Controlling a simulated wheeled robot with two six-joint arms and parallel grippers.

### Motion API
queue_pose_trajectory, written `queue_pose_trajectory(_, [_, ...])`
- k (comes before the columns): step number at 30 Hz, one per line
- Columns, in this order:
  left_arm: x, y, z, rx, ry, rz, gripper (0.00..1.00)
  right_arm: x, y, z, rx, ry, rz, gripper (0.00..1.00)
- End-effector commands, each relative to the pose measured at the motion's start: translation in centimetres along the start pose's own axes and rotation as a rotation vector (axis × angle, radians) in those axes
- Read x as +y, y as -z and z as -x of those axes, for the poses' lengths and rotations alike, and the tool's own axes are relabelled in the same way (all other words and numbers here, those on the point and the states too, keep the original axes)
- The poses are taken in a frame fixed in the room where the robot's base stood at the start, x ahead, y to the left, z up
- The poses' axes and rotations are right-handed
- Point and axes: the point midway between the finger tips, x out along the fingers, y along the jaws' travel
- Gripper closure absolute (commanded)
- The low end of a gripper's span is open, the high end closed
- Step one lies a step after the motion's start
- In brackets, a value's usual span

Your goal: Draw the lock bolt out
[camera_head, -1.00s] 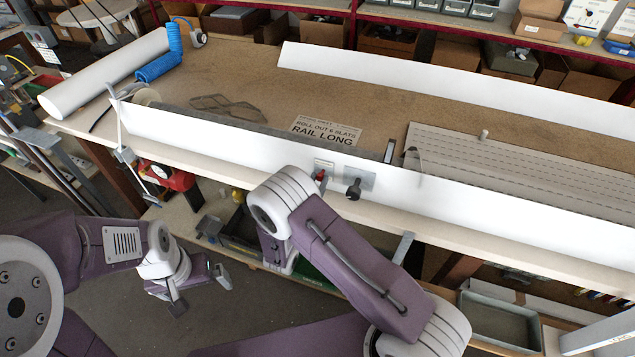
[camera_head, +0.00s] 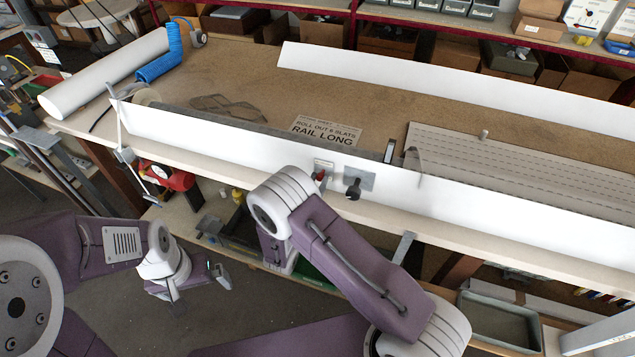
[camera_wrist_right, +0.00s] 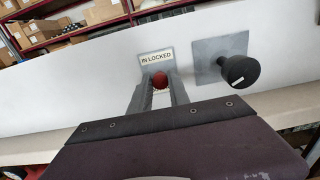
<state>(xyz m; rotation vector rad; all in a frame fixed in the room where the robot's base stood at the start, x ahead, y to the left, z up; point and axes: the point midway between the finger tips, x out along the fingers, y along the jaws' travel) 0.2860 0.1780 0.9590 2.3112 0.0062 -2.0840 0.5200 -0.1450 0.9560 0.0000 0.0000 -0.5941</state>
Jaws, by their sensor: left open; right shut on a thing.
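The lock bolt's red knob (camera_wrist_right: 160,80) sits just below the small "IN LOCKED" label (camera_wrist_right: 155,57) on the white board's face. My right gripper (camera_wrist_right: 161,90) is shut on the red knob, with one grey finger on each side. The bolt's shaft is hidden behind the knob. In the head view the red knob (camera_head: 321,176) shows just past my right wrist, which hides most of that gripper. My left gripper (camera_head: 199,288) is open and empty, low at the left in front of the bench, well away from the bolt.
Right of the bolt, a black knob (camera_wrist_right: 240,72) stands out from a grey plate (camera_wrist_right: 215,58). The long white board (camera_head: 230,139) runs along the bench's front edge.

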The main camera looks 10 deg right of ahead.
Motion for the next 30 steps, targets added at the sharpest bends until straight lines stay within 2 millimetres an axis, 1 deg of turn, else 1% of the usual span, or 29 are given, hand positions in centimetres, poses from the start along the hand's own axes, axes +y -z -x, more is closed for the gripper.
queue_pose_trajectory(8, [0.0,0.0,0.0,0.0,0.0,0.0,0.0,0.0,0.0,0.3,0.0,-0.001,0.0,1.0])
queue_pose_trajectory(13, [0.0,0.0,-0.1,0.0,0.0,0.0,0.0,0.1,0.1,2.3,0.001,-0.004,0.001,1.0])
queue_pose_trajectory(15, [0.0,0.0,-0.1,0.0,0.0,0.0,0.0,0.0,0.1,2.7,0.001,-0.001,0.001,1.0])
queue_pose_trajectory(21, [0.0,0.0,-0.1,0.0,0.0,0.0,0.0,0.0,0.1,2.6,0.002,0.0,0.002,1.0])
queue_pose_trajectory(22, [0.0,0.0,-0.1,0.0,0.0,0.0,0.0,0.0,0.1,2.6,0.002,0.0,0.002,0.72])
queue_pose_trajectory(24, [0.0,0.0,-0.1,0.0,0.0,0.0,0.0,0.0,0.1,2.6,0.002,0.0,0.002,0.56])
queue_pose_trajectory(30, [0.0,0.0,-0.1,0.0,0.0,0.0,0.0,0.0,0.0,2.6,0.001,0.0,0.001,0.56])
